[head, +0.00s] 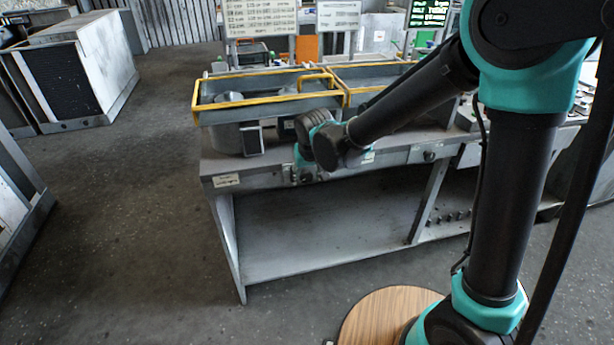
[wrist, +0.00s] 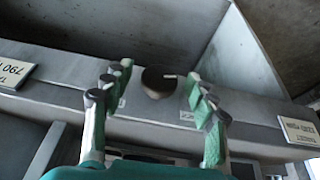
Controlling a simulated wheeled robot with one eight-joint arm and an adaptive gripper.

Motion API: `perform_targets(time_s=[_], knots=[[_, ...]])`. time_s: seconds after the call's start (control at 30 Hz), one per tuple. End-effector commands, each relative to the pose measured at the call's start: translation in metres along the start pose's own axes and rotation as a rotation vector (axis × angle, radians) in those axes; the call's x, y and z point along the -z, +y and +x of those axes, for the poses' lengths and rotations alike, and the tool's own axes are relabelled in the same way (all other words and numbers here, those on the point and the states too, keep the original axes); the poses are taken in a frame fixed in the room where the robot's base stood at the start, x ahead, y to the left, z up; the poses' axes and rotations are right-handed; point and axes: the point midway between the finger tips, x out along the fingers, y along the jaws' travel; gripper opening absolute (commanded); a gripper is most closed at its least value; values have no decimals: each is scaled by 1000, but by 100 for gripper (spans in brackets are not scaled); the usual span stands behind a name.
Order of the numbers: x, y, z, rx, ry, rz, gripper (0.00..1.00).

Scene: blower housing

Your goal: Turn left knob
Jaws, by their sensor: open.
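In the wrist view a dark round knob (wrist: 158,82) with a light pointer mark sits on the grey bench front. My gripper (wrist: 157,74) is open, its green and dark fingers spread to the left and right of the knob. I cannot tell whether they touch it. In the head view my gripper (head: 299,168) is at the left part of the front rail of the bench (head: 235,169) and largely hides this knob. A second knob (head: 430,155) shows on the same rail farther right.
Yellow-rimmed grey trays (head: 262,97) stand on the bench above the rail. A white label (head: 226,181) is at the rail's left end. The open lower shelf (head: 330,235) is below. Bare floor (head: 120,220) lies to the left.

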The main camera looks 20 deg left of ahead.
Motion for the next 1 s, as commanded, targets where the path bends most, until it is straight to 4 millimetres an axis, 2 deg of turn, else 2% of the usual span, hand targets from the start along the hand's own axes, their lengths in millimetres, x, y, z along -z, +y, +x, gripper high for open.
perform_targets(time_s=[0.07, 0.43, 1.0], knots=[[0, 0, 0, 0, 0, 0, 52], [0, 0, 0, 0, 0, 0, 7], [0, -3, 0, -178, 0, -74, 7]])
